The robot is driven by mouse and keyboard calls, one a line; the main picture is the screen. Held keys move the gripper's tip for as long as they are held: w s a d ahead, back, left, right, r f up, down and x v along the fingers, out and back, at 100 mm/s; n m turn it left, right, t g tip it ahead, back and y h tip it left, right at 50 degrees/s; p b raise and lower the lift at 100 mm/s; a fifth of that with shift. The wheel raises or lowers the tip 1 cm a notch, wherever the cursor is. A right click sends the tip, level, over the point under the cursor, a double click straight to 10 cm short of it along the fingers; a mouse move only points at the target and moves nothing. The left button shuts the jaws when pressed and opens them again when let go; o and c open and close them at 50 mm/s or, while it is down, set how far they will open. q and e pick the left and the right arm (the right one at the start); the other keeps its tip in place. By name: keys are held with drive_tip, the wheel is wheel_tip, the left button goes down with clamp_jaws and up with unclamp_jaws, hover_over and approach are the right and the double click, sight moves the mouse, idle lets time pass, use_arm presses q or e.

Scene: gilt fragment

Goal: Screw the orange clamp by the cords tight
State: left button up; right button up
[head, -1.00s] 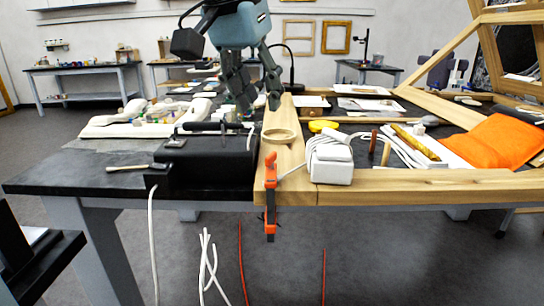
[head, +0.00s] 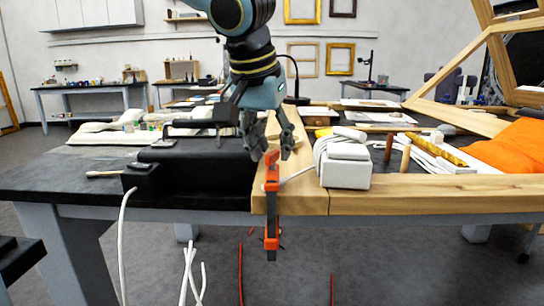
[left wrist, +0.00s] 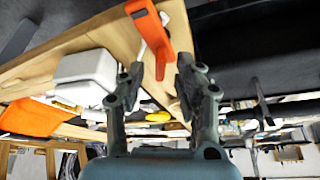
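The orange clamp (head: 271,184) is upright on the front edge of the wooden board (head: 300,200), its dark bar and lower orange part hanging below the edge. It also shows in the left wrist view (left wrist: 150,28), ahead of the fingers. My left gripper (head: 272,152) points down over the top of the clamp, its two fingers apart. In the left wrist view my left gripper (left wrist: 160,72) is open, with nothing between the fingertips that I can see held. My right gripper is not in view.
A black box (head: 205,175) stands close left of the board. Wooden pegs (head: 405,158), a yellow-brown bar (head: 443,149) and an orange cloth (head: 505,148) lie to the right. White and red cables hang below the table's front edge.

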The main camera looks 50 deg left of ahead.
use_arm(q)
drive_tip(key=shift+w+a+f, duration=0.1)
drive_tip(key=shift+f, duration=0.2)
clamp_jaws()
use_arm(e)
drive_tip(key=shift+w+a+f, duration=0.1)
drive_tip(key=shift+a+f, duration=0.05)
